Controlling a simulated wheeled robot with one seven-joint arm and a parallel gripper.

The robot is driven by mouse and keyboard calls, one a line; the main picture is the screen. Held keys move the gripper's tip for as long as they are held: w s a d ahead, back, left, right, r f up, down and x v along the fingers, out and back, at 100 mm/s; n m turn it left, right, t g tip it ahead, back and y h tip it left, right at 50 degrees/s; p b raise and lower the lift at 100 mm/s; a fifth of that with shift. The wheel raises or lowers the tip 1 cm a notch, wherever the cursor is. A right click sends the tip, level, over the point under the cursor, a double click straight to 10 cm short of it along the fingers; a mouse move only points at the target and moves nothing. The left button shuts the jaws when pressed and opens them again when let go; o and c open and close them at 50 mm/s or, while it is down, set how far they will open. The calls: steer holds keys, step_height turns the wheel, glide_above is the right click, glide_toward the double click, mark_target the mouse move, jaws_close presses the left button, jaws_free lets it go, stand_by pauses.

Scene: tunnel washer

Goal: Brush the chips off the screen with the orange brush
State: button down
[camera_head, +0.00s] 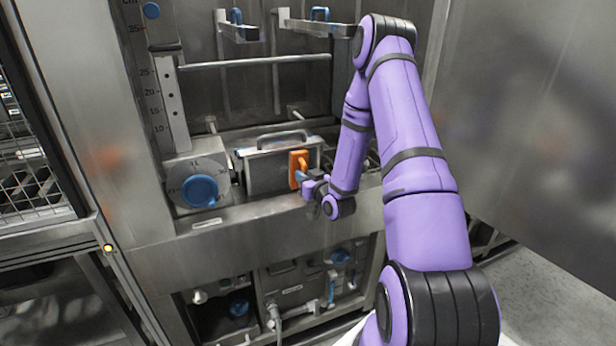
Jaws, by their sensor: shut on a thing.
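The orange brush (297,166) is upright at the right part of the front of a grey metal box with a handle. My gripper (303,178) is shut on the orange brush, reaching it from the right. The brush overlaps the box front in this view; I cannot tell whether they touch. The grey box (262,173) sits on a metal ledge inside the washer bay. I cannot make out a screen surface or any chips; the brush's bristles are hidden or too small to see.
A large blue knob (200,191) is left of the box. A horizontal rail (255,62) and blue-clipped brackets (237,26) are above. A wire-mesh cage (35,170) stands at far left. Hoses and fittings (300,310) fill the lower opening. A steel panel (530,120) bounds the right.

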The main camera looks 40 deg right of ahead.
steer(key=shift+w+a, duration=0.3)
steer(key=shift+a, duration=0.7)
steer(key=shift+w+a, duration=0.3)
steer(key=shift+a, duration=0.65)
steer(key=shift+w+a, duration=0.3)
steer(key=shift+a, duration=0.7)
steer(key=shift+s, duration=0.1)
steer(key=shift+s+a, duration=0.3)
steer(key=shift+s, duration=0.65)
steer(key=shift+s+a, duration=0.25)
steer(key=shift+s, duration=0.7)
steer(key=shift+s+a, duration=0.3)
steer(key=shift+s, duration=0.65)
steer(key=shift+s, duration=0.1)
steer(key=shift+s+a, duration=0.2)
steer(key=shift+s, duration=0.5)
steer(key=shift+s+a, duration=0.2)
steer(key=shift+s, duration=0.45)
